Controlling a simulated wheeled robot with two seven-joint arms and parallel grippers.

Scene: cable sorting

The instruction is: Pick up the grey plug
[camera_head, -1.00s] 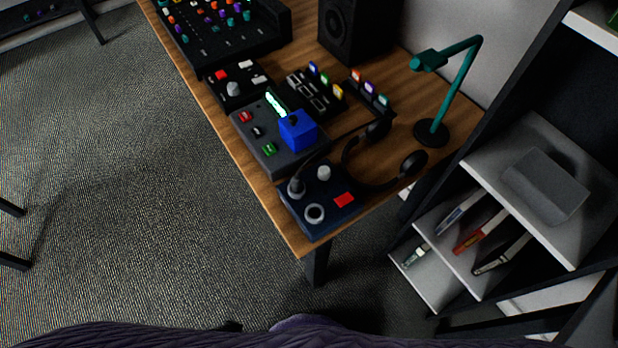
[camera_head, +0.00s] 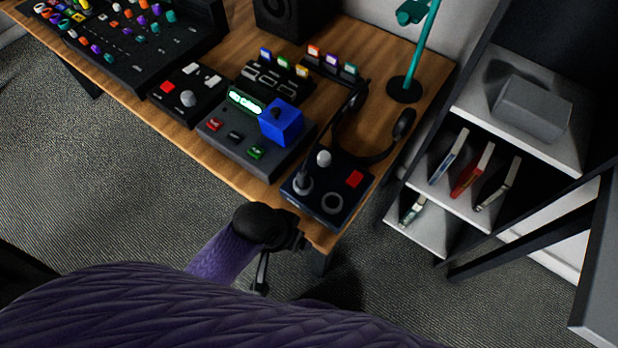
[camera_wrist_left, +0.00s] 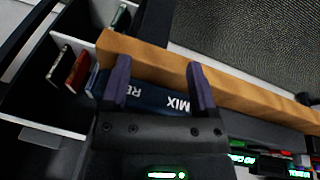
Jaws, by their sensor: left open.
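A navy box (camera_head: 347,192) sits at the table's near right corner. On it stand a dark grey upright plug-like piece (camera_head: 303,181) in a ring, a light grey knob (camera_head: 323,158), an empty ring socket (camera_head: 331,203) and a red button. I cannot tell for certain which piece is the grey plug. My left gripper (camera_head: 294,238) is at the table's front edge, just in front of the box, partly hidden by its own wrist. In the left wrist view its fingers (camera_wrist_left: 160,83) are apart with nothing held; the lettered side of the box (camera_wrist_left: 160,100) shows between and behind them. My right gripper is not seen.
A dark console with a blue cube (camera_head: 281,122) stands left of the navy box. A headset (camera_head: 372,155) lies behind it, near a teal lamp (camera_head: 405,88). A shelf unit (camera_head: 515,140) stands right of the table. The wooden edge (camera_wrist_left: 230,92) runs beside my fingers.

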